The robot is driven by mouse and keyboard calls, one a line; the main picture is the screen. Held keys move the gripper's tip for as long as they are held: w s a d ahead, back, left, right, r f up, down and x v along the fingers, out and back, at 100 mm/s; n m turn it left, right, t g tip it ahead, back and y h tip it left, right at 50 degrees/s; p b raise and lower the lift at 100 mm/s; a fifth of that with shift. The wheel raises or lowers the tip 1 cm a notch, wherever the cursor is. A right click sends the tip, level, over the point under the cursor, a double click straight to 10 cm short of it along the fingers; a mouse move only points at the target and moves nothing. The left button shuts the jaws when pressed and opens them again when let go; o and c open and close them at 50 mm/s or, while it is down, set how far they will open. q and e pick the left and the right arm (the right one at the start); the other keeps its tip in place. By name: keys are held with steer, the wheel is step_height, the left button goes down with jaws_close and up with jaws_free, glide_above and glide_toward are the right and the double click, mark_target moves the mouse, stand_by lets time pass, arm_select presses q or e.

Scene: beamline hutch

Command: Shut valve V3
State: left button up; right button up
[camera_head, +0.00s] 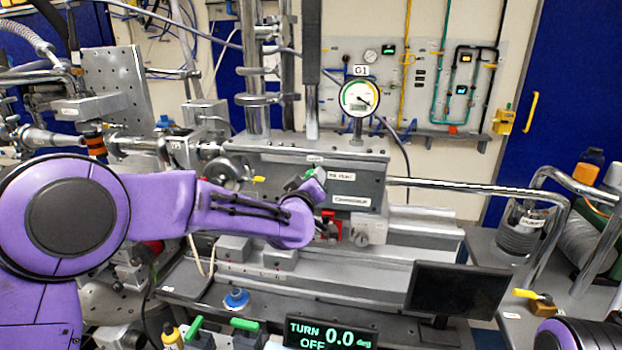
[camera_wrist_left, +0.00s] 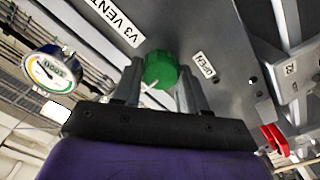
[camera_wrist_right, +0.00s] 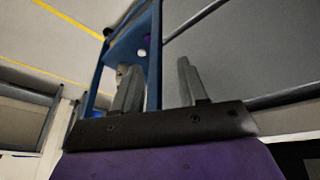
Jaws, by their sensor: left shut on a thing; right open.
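Valve V3 is a green round knob (camera_wrist_left: 160,70) on a grey panel, below a "V3 VENT" label (camera_wrist_left: 117,17) in the left wrist view. A white pointer line on the knob points down and left, away from the "OPEN" label (camera_wrist_left: 204,64) at its right. My left gripper (camera_wrist_left: 158,82) has its fingers on both sides of the knob and is shut on it. My right gripper (camera_wrist_right: 158,82) is open and empty in the right wrist view, facing away from the panel.
A round gauge G1 (camera_head: 360,97) stands above the grey block. A red part (camera_head: 331,225) and a grey knob (camera_head: 369,227) sit close below my left wrist. A dark monitor (camera_head: 460,290) and a display reading "TURN 0.0 deg OFF" (camera_head: 330,334) are in front.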

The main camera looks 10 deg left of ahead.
arm_select(q)
steer(key=shift+f+m, duration=0.15)
steer(key=shift+m, duration=0.45)
steer(key=o, duration=1)
steer(key=shift+o, duration=0.2)
steer(key=s+b, duration=0.3)
steer(key=s, duration=0.7)
steer(key=shift+s, duration=0.3)
steer(key=shift+d, duration=0.1)
